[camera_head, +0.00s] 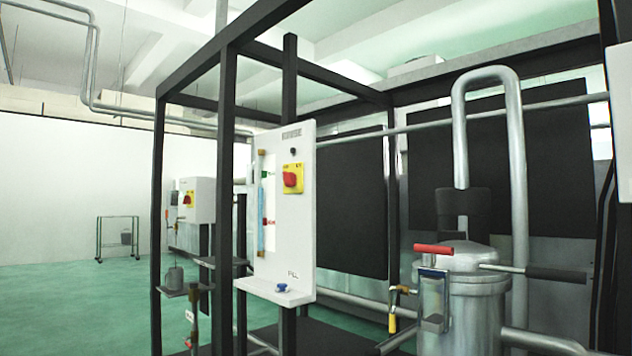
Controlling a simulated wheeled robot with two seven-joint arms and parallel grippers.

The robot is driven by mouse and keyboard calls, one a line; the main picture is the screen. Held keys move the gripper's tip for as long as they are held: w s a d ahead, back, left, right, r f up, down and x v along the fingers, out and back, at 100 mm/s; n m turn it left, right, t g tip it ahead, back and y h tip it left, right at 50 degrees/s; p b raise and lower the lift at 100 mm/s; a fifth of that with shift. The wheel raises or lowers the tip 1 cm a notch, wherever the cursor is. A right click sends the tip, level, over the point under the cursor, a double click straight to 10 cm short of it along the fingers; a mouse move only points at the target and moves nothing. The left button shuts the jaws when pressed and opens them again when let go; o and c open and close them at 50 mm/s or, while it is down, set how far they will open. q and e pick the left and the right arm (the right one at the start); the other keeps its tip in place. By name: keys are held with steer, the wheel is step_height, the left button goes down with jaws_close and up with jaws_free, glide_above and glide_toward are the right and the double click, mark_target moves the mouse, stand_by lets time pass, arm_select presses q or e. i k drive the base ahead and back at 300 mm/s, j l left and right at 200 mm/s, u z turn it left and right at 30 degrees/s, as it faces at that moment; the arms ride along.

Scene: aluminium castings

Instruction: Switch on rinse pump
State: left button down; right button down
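A white upright panel (297,215) is mounted on a dark frame in the middle of the view. Its blurred top label seems to read RINSE. A red rotary switch (290,179) sits on a yellow plate in its upper part; I cannot tell its setting. A small black knob or lamp (293,151) is above the switch. A clear sight tube with bluish content (262,215) runs down its left side. A blue knob (282,287) sits on the ledge at its foot. Neither of my grippers is in view.
A metal vessel (466,300) with a red-handled lever (433,249) and a black-gripped bar (555,274) stands at the right. Dark frame posts (225,200) stand left of the panel. A second switch box (196,200) is farther back. Green floor (85,310) at left is open.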

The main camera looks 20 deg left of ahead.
mark_target(290, 179)
steer(key=i+j+z, duration=0.1)
steer(key=j+z, duration=0.3)
steer(key=j, duration=0.4)
steer(key=j+z, duration=0.45)
steer(key=j, duration=1.1)
steer(key=k+j+z, duration=0.1)
steer(key=j, duration=0.75)
steer(key=k+j, duration=0.1)
steer(key=j, duration=0.7)
